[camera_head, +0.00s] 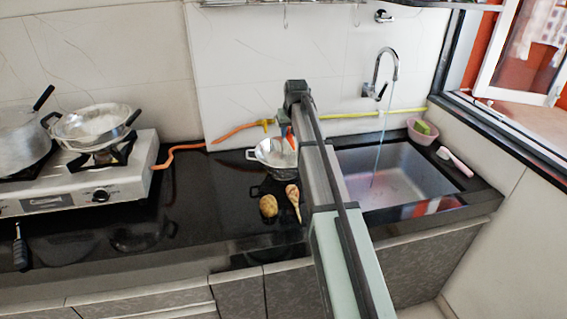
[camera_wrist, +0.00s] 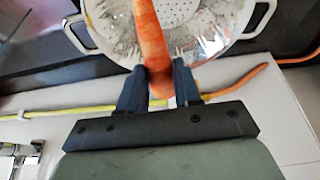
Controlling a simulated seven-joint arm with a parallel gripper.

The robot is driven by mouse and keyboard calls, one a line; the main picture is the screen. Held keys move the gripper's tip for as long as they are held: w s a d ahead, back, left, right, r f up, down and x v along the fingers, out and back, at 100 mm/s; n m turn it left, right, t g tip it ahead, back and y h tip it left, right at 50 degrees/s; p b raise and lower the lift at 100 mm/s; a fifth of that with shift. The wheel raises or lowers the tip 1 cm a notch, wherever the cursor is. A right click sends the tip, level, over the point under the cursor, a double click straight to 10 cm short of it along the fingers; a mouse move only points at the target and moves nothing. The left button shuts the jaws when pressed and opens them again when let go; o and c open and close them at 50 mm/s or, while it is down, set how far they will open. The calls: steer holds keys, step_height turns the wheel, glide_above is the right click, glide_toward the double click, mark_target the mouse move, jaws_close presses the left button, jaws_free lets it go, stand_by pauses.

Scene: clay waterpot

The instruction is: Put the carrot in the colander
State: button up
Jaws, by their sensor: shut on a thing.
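The orange carrot (camera_wrist: 152,40) is between the two dark fingers of my gripper (camera_wrist: 160,85) in the wrist view. My gripper is shut on it. The carrot's far end reaches past the top of that view, over the colander (camera_wrist: 190,12), a light metal bowl with small holes and two loop handles. In the head view the colander (camera_head: 262,152) stands on the black counter near the wall, partly hidden by my arm. My gripper (camera_head: 287,128) is above its right side there, with the carrot (camera_head: 291,140) hanging down. I cannot tell whether the carrot touches the colander.
Two brownish vegetable-like things (camera_head: 268,206) (camera_head: 293,198) lie on the counter in front of the colander. A stove (camera_head: 100,180) with pans is at left. A sink (camera_head: 390,178) with a running tap is at right. An orange and yellow hose (camera_head: 235,132) runs along the wall.

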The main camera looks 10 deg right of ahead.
step_height(320, 180, down, 6)
steer(key=shift+r, duration=0.25)
stand_by(0.4)
steer(key=o, duration=1.1)
steer(key=v, duration=1.3)
steer(key=shift+s+r, duration=0.15)
steer(key=shift+r, duration=0.2)
